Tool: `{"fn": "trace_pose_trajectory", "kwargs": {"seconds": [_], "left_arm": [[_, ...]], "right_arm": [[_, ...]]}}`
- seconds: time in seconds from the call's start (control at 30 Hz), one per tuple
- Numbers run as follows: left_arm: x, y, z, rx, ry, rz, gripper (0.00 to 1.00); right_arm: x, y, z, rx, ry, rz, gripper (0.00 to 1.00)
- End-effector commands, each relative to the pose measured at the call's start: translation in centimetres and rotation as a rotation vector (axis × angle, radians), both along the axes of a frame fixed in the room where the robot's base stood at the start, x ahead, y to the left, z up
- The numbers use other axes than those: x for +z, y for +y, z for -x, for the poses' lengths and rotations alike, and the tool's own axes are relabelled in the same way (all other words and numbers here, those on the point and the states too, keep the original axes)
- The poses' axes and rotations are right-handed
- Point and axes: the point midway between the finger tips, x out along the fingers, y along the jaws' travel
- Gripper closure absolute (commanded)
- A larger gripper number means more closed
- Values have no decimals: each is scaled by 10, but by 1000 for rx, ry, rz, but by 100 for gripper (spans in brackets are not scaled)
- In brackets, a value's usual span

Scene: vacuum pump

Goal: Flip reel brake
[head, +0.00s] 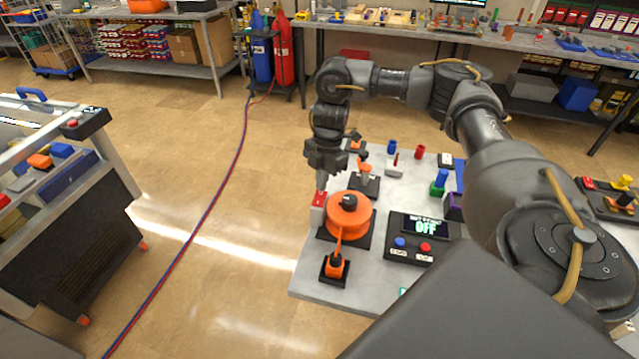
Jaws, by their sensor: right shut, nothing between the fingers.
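An orange reel (348,222) with a black hub sits on a dark base near the left edge of the grey work table (310,279). A small pale block with a red top (319,199) stands close against the reel's left side; it looks like the reel brake, and its exact position is too small to tell. My right gripper (321,187) points down with its fingertips just above the red top. It is shut and empty; I cannot tell if it touches the red part. My left gripper is not in view.
An orange fitting (336,267) stands at the table's front left, joined to the reel by an orange line. A control box (417,237) reading OFF lies right of the reel. Another orange fitting (364,164) stands behind. Open floor lies to the left.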

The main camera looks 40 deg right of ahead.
Motion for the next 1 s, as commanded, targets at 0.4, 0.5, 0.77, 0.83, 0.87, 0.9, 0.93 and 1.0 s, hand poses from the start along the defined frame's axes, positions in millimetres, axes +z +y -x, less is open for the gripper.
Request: {"fn": "trace_pose_trajectory", "kwargs": {"seconds": [0.4, 0.5, 0.77, 0.83, 0.87, 0.9, 0.93, 1.0], "left_arm": [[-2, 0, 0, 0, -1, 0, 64], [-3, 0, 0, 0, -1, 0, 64], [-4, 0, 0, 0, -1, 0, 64], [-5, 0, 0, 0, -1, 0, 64], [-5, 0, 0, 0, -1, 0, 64], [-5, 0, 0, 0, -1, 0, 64], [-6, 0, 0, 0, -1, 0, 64], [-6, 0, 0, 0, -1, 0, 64]], "right_arm": [[-4, 0, 0, 0, 0, 0, 100], [-5, 0, 0, 0, 0, 0, 100], [-9, 0, 0, 0, 0, 0, 100], [-10, 0, 0, 0, 0, 0, 100], [-11, 0, 0, 0, 0, 0, 100], [-11, 0, 0, 0, 0, 0, 100], [-12, 0, 0, 0, 0, 0, 100], [-13, 0, 0, 0, 0, 0, 100]]}}
